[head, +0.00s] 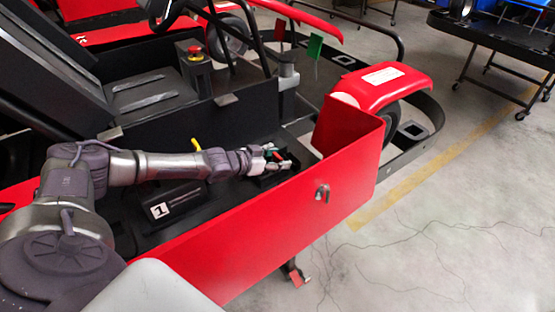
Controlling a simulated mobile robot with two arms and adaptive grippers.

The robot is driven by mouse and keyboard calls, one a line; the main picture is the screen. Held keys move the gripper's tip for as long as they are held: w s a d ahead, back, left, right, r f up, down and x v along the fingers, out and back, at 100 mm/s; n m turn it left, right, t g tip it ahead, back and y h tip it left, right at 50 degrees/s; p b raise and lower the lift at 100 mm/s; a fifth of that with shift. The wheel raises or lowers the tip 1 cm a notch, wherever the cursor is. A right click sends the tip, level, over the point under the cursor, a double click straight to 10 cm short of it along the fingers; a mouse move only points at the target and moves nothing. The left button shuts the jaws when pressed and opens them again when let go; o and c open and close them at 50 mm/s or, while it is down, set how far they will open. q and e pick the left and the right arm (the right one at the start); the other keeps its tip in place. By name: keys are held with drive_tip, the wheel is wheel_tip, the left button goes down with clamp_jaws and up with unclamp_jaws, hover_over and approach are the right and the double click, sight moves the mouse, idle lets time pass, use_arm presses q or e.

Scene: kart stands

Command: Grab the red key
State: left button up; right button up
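My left arm reaches in from the left over the kart's black side compartment. Its gripper (273,161) is low inside the compartment, just behind the red side panel. A small red piece (279,156), which may be the red key, shows at the fingertips. It is too small to tell whether the fingers hold it or are only beside it. A dark holder (265,181) sits under the gripper and is partly covered by it. My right gripper is out of view.
The red side panel (250,232) stands between the compartment and the open floor. A yellow piece (196,145) stands behind my forearm. A red emergency button (195,53) and a green tag (314,46) are farther back. A black cart (487,38) stands at upper right.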

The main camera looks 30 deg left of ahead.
use_arm(q)
drive_tip(key=c, duration=0.6)
